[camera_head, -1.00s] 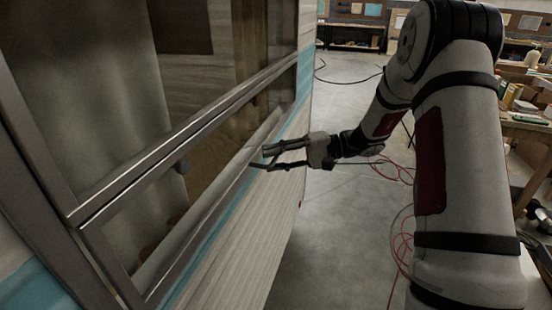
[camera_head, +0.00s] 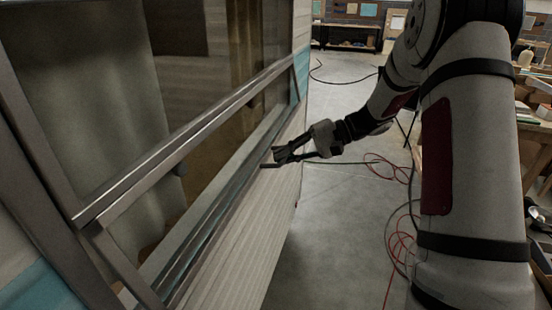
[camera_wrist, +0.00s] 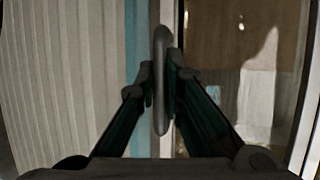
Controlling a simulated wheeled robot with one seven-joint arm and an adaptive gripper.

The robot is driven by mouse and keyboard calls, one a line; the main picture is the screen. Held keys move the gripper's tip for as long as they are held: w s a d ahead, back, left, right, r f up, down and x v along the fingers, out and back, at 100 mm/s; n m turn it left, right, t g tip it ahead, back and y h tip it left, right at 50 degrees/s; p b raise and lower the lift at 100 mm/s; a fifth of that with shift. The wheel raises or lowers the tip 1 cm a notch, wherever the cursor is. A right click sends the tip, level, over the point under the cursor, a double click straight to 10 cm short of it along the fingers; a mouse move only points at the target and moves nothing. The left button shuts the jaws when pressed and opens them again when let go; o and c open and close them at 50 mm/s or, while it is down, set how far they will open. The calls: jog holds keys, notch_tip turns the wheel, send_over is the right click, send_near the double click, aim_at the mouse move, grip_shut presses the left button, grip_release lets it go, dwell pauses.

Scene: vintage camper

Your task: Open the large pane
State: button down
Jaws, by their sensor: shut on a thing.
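The large pane is a metal-framed window panel (camera_head: 122,264) low on the camper's side wall in the head view. Its lower edge stands out from the wall, and its upper edge lies along the long middle rail. My gripper (camera_head: 273,157) is at the pane's lower edge, toward the far end. In the wrist view, my gripper (camera_wrist: 160,88) is shut on a slim, grey, rounded handle bar (camera_wrist: 161,50), with one finger on each side. The head view shows the fingertips only small and dark, and the handle is hard to make out there.
The upper window (camera_head: 225,60) and its middle rail (camera_head: 190,128) lie above the pane. Pale ribbed siding (camera_head: 245,250) runs below it. The concrete floor (camera_head: 335,230) right of the camper is open, with red cables (camera_head: 385,172) on it. A cluttered workbench (camera_head: 538,120) stands at right.

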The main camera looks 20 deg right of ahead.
jog(key=s+d+r+g+h, duration=0.1)
jog(key=s+d+r+h, duration=0.1)
jog(key=r, duration=0.3)
jog(key=s+d+r+m+g+h+p, duration=0.1)
jog(key=s+d+r+g+h, duration=0.1)
jog(key=d+r+h, duration=0.2)
jog(key=shift+s+d+r+m, duration=0.2)
jog(key=shift+s+r+m, duration=0.1)
jog(key=shift+r, duration=0.95)
jog(key=c, duration=1.7)
grip_release()
jog(key=v, duration=1.2)
jog(key=shift+w+a, duration=0.1)
